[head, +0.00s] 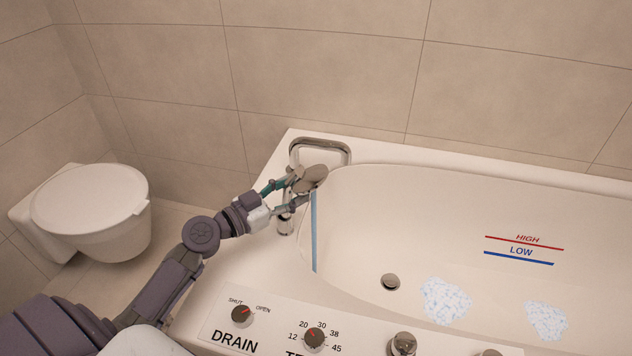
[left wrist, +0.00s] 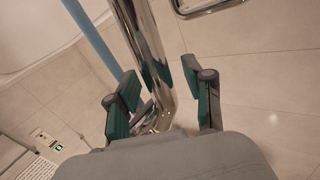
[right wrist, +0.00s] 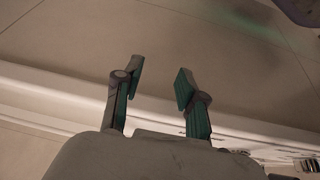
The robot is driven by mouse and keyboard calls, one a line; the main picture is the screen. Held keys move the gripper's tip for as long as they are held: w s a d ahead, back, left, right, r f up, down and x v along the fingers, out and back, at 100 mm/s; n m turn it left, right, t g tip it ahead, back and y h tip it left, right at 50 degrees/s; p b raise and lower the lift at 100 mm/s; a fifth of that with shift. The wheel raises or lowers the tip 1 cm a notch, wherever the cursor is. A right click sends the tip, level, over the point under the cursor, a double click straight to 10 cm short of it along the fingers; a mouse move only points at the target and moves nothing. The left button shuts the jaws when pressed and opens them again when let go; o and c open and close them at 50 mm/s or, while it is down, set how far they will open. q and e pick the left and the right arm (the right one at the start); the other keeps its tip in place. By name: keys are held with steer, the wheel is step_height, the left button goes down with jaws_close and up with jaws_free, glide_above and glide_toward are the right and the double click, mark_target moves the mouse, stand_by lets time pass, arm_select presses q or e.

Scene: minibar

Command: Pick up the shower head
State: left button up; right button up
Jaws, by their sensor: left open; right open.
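In the left wrist view, a shiny chrome tube (left wrist: 143,35) runs between the open green-padded fingers of my left gripper (left wrist: 160,80). The fingers stand apart on both sides of it, and I cannot tell whether either touches it. My right gripper (right wrist: 160,70) is open and empty in the right wrist view and out of the head view.
A chrome grab rail (head: 322,143) stands behind the shower head. A light blue strip (head: 314,235) runs down beside it into the tub (head: 430,200). A control panel (head: 270,328) with knobs lies along the front. A white toilet (head: 95,195) stands left. Tiled walls close the back.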

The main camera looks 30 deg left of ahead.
arm_select(q)
steer(key=shift+s+a, duration=0.1)
steer(key=shift+s, duration=0.05)
steer(key=shift+s+r, duration=0.1)
steer(key=shift+c, duration=0.8)
jaws_close()
